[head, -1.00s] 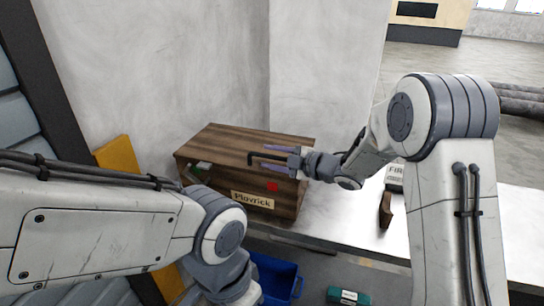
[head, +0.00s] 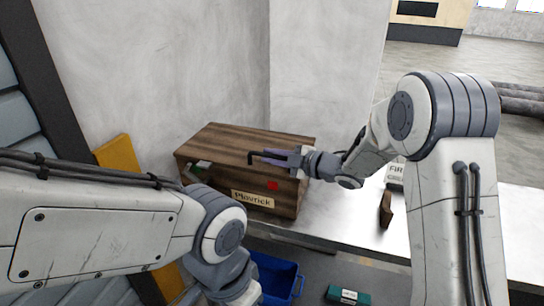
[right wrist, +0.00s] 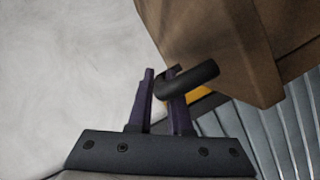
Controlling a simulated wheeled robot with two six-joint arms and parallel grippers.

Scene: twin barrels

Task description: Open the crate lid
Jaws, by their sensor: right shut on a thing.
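The wooden crate (head: 225,175), with a name label (head: 253,199) and a red mark (head: 272,185) on its front, stands against the wall in the head view. The bar also shows in the right wrist view (right wrist: 195,78), between and beyond the fingertips (right wrist: 165,82). I cannot tell whether the bar is fixed to the lid.
A blue bin (head: 277,275) and a green box (head: 348,295) lie below, in front of the crate. A small brown block (head: 386,210) and a white labelled box (head: 395,176) stand on the pale worktop (head: 340,220) to the right. A yellow panel (head: 117,157) is at the left.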

